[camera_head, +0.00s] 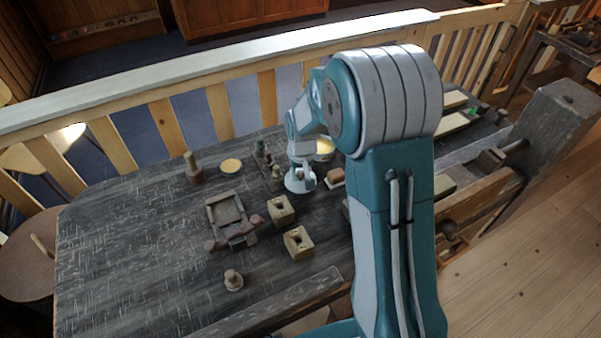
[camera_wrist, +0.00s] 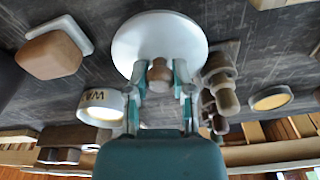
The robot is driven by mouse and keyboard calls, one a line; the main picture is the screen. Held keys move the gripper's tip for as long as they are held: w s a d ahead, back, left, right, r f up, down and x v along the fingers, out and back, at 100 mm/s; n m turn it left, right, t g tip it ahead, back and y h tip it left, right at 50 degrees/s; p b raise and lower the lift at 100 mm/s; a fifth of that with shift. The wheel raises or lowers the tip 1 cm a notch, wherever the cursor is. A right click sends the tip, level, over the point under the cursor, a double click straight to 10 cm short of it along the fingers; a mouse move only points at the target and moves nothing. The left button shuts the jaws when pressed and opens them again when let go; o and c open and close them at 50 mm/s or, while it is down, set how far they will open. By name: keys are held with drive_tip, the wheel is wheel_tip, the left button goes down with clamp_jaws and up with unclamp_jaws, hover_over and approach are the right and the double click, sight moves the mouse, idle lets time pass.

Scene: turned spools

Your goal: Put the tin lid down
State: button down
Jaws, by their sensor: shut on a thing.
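The tin lid (camera_wrist: 150,35) is a white round disc with a brown wooden knob (camera_wrist: 160,76) in the wrist view. My gripper (camera_wrist: 161,84) is shut on the knob, one teal finger on each side. In the head view the lid (camera_head: 298,185) shows below my gripper (camera_head: 303,167), over the dark bench. I cannot tell whether its rim touches the bench. A white tin with wax lettering (camera_wrist: 100,108) stands to the left of the lid in the wrist view; in the head view it (camera_head: 324,150) is partly hidden behind my arm.
A brown block on a white base (camera_head: 335,177) is right of the lid. Turned pieces (camera_head: 268,165) stand close on its left. The bench's left part (camera_head: 130,240) is clear.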

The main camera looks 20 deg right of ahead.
sight(302, 183)
drive_tip(key=shift+f, duration=0.3)
drive_tip(key=shift+c, duration=2.4)
unclamp_jaws()
wheel_tip(302, 183, up, 13)
drive_tip(key=s, duration=0.2)
drive_tip(key=s+r+t, duration=0.2)
drive_tip(key=s+r, duration=0.3)
drive_tip(key=s, duration=0.7)
drive_tip(key=s+r+t, duration=0.2)
drive_tip(key=s+r, duration=0.3)
drive_tip(key=s, duration=0.7)
drive_tip(key=shift+s+r, duration=0.15)
drive_tip(key=shift+r, duration=0.1)
